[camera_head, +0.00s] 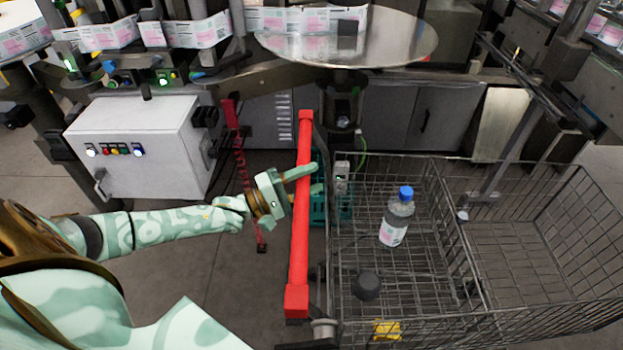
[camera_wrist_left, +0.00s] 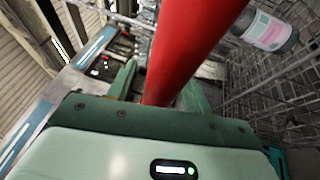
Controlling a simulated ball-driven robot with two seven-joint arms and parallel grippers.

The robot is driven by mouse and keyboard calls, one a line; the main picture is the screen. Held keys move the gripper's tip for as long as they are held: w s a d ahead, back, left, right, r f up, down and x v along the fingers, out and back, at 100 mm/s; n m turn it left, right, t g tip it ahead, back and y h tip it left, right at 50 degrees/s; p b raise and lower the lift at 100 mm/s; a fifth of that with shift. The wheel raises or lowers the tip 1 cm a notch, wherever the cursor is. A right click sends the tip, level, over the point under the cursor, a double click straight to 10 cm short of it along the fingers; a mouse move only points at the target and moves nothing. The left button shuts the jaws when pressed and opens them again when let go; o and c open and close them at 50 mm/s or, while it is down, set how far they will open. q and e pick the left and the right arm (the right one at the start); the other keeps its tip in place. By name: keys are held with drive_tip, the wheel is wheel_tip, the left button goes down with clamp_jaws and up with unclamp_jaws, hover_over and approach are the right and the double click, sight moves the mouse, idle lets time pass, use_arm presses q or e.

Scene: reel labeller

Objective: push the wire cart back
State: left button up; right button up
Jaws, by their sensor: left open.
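The wire cart (camera_head: 455,230) stands at the right in the head view, with a red handle bar (camera_head: 300,220) along its left side. My left gripper (camera_head: 318,181) is open at the middle of the handle bar. In the left wrist view, the red bar (camera_wrist_left: 185,50) passes between the two fingers of my left gripper (camera_wrist_left: 160,90). I cannot tell whether the fingers touch it. A bottle with a blue cap (camera_head: 397,215) stands in the cart's basket, and it also shows in the left wrist view (camera_wrist_left: 268,32). My right gripper is not in view.
The labelling machine with a round metal table (camera_head: 400,40) stands behind the cart. A white control box (camera_head: 135,145) with buttons is at the left. A teal crate (camera_head: 320,200) shows behind the handle. Grey floor (camera_head: 190,260) is clear left of the cart.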

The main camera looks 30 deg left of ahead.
use_arm(q)
drive_tip(key=shift+w+d+r, duration=0.1)
drive_tip(key=shift+w+d, duration=0.15)
drive_tip(key=shift+w, duration=0.1)
clamp_jaws()
drive_tip(key=shift+d, duration=0.1)
